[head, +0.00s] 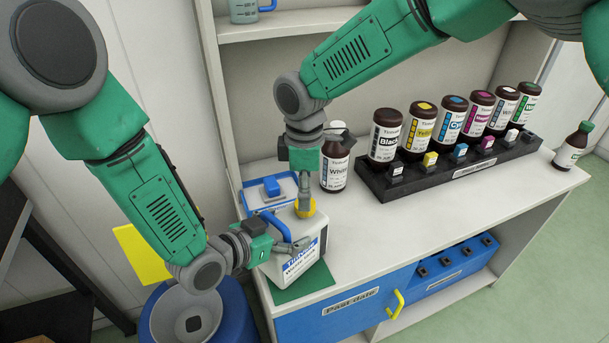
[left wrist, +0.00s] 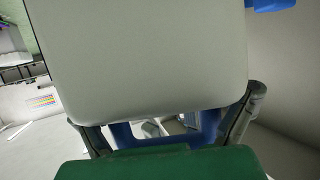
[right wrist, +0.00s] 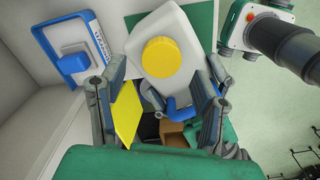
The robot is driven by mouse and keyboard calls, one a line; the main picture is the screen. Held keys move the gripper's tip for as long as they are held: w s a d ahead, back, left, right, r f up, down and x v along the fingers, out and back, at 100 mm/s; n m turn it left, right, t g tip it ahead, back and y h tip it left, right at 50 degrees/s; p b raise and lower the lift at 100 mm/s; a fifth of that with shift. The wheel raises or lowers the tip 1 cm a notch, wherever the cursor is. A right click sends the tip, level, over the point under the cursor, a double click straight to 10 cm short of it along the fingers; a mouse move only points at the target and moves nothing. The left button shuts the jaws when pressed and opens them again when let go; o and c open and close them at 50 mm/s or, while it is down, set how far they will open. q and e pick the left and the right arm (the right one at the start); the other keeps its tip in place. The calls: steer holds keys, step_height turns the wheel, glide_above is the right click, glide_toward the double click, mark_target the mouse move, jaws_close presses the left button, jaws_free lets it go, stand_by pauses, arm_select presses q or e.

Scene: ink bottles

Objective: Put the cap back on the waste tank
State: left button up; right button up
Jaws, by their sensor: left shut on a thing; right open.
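The waste tank (head: 300,252) is a white container with a blue handle (head: 272,226), standing upright on a green mat (head: 303,286) at the counter's front left. The yellow cap (head: 306,208) sits on top of the tank; the right wrist view shows it (right wrist: 162,57) as a round ribbed disc. Whether it is screwed tight I cannot tell. My left gripper (head: 287,243) is shut on the handle, which also shows in the left wrist view (left wrist: 125,134). My right gripper (head: 304,203) points down at the cap, its fingers open, with nothing held between them.
A blue-and-white tray (head: 246,200) lies behind the tank. A black rack (head: 470,168) holds several ink bottles further right. A blue bin (head: 240,318) stands on the floor below.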

steer(key=shift+f, duration=2)
arm_select(q)
steer(key=shift+r, duration=0.1)
arm_select(e)
steer(key=shift+c, duration=0.5)
steer(key=c, duration=1.1)
steer(key=m, duration=0.8)
steer(key=o, duration=1.3)
